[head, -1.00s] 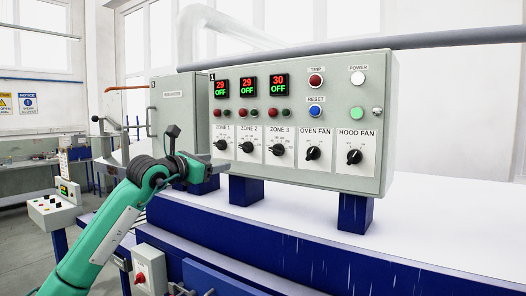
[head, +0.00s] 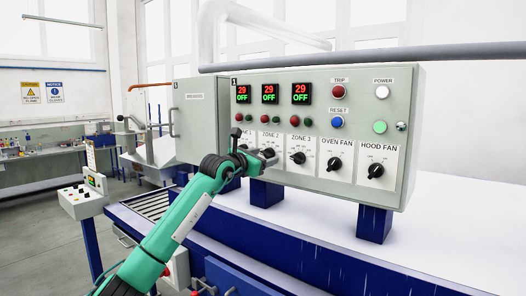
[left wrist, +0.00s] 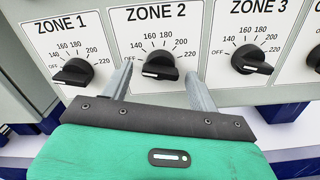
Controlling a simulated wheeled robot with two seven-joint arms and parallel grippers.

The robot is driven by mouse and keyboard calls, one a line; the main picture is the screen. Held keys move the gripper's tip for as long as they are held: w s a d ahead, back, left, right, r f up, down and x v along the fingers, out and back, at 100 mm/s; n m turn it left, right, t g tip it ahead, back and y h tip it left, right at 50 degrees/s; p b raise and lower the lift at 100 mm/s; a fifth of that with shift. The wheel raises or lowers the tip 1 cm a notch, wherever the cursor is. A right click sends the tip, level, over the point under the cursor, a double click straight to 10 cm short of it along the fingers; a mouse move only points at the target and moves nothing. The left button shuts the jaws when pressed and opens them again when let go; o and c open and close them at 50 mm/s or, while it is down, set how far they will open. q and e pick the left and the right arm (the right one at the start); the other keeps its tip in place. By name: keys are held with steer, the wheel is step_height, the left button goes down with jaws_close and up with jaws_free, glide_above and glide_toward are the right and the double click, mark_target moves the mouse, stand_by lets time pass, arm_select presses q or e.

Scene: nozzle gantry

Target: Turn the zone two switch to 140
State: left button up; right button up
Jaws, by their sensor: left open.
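The zone two switch is a black knob (left wrist: 160,65) under the ZONE 2 label in the left wrist view, with OFF, 140, 160, 180, 200 and 220 around it. Its white mark lies at the left, toward OFF. My left gripper (left wrist: 161,86) is open, its two fingers on either side of the knob's lower part; I cannot tell whether they touch it. In the head view my left gripper (head: 257,162) is in front of the panel and partly covers the zone two switch. The zone two display (head: 270,94) reads 29 and OFF. My right gripper is not in view.
The zone one knob (left wrist: 73,73) and zone three knob (left wrist: 251,60) stand close on each side. The oven fan knob (head: 334,164) and hood fan knob (head: 376,170) are further right. The grey panel (head: 413,130) stands on blue legs above a white surface (head: 460,230).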

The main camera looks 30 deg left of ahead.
arm_select(q)
steer(key=shift+w, duration=0.25)
steer(key=c, duration=1)
steer(key=shift+a+m+b, duration=0.1)
steer(key=shift+m+b, duration=1.9)
steer(key=shift+m, duration=1)
